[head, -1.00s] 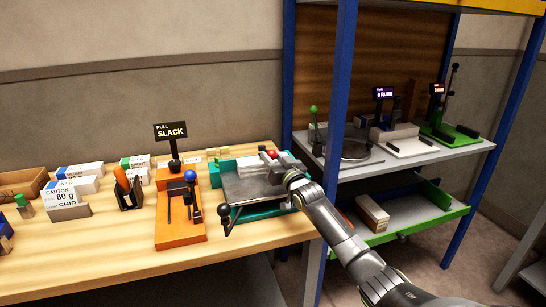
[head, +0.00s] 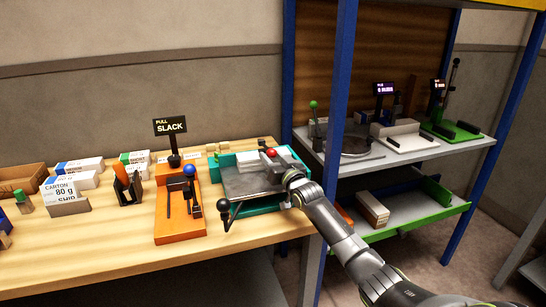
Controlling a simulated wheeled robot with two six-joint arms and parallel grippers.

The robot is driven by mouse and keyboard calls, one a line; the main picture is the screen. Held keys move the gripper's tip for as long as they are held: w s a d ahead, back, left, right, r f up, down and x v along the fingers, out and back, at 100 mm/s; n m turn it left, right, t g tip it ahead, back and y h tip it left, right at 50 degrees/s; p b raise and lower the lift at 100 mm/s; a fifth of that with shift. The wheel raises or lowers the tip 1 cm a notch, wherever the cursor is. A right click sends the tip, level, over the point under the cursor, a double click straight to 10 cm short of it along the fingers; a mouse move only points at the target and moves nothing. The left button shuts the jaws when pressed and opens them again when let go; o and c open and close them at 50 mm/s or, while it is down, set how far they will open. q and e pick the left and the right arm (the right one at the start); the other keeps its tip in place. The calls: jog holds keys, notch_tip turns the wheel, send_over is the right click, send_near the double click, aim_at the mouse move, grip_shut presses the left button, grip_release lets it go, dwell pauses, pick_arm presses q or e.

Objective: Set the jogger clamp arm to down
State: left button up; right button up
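The jogger (head: 246,207) is a teal tray with a grey metal plate (head: 243,181) on the bench. A red knob (head: 271,153) shows at its back, beside a light grey block; I take it to be on the clamp arm, but its angle is hard to tell. A black ball-ended lever (head: 225,217) sticks out at the front left. My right gripper (head: 279,166) is over the jogger's right side, close to the red knob. Its fingers are small and partly hidden by my wrist, so I cannot tell whether they touch anything. My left gripper is not in view.
An orange device (head: 180,230) with a blue knob and a "PULL SLACK" sign (head: 170,127) stands left of the jogger. A blue rack post (head: 338,110) rises close to my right arm. Cartons (head: 66,194) and a pen holder (head: 128,190) are further left.

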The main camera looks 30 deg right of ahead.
jog(key=shift+o, duration=0.9)
jog(key=shift+w, duration=0.25)
jog(key=shift+r, duration=0.1)
jog(key=shift+s+r, duration=0.1)
jog(key=shift+s, duration=0.15)
jog(key=shift+s+p, duration=0.45)
jog(key=shift+p, duration=0.3)
jog(key=s, duration=0.1)
jog(key=s+p, duration=0.1)
jog(key=s, duration=0.1)
jog(key=s+p, duration=0.1)
jog(key=shift+s+a+f, duration=0.1)
jog(key=shift+s+f, duration=0.05)
jog(key=shift+f, duration=0.2)
jog(key=s+f+b, duration=0.1)
jog(key=s+b, duration=0.4)
jog(key=s, duration=0.6)
jog(key=shift+s+a+f, duration=0.25)
jog(key=shift+s+f, duration=0.15)
